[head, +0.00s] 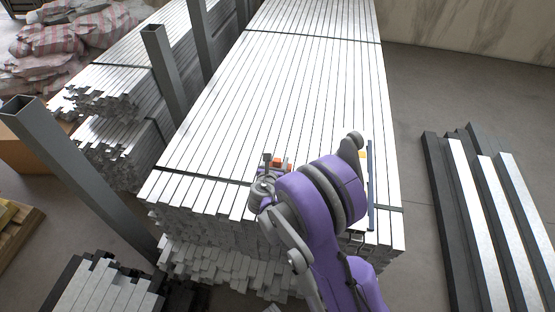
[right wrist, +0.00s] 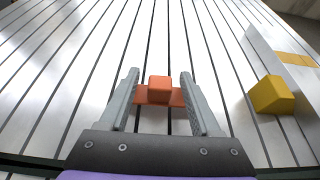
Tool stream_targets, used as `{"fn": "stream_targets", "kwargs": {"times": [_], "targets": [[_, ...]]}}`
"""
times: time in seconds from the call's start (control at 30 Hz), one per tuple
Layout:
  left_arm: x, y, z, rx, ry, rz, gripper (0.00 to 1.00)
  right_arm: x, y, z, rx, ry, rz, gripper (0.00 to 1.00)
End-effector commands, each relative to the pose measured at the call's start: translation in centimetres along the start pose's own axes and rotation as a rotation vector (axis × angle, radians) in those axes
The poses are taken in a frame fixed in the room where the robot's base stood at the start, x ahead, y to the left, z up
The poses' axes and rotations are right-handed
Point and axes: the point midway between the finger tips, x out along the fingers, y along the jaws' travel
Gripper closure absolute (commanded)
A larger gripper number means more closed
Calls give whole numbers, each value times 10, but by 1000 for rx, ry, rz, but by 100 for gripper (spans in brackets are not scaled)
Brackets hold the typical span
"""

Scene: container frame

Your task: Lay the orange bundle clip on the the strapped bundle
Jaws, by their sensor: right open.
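The orange bundle clip (head: 284,163) is a flat plate with a raised block on top. In the right wrist view the clip (right wrist: 159,90) appears to lie flat on the strapped bundle (right wrist: 62,80). The bundle (head: 290,90) is a wide stack of bright square metal bars with dark straps across it. My right gripper (head: 276,162) is low over the bundle's near end. Its open fingers (right wrist: 159,74) stand either side of the clip's block, with gaps between. My left gripper is out of view.
A yellow block (right wrist: 272,95) lies on the bundle right of the clip, beside an upright thin bar (right wrist: 290,75). Grey posts (head: 165,70) stand along the left side. Dark and bright beams (head: 480,220) lie on the floor at right. The bundle's far top is clear.

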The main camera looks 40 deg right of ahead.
Motion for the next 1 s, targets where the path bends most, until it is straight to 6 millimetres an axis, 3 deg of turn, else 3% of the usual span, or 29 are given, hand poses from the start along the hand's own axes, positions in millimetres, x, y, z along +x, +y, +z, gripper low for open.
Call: {"fn": "stream_targets", "kwargs": {"times": [0.4,0.67,0.83,1.0], "targets": [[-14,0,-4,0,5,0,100,-88,0,0,0,0,4,36],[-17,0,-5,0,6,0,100,-112,-1,0,22,9,1,36],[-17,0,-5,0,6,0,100,-130,-10,0,262,105,-15,36],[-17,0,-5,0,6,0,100,-169,-26,-6,726,290,-90,36]]}}
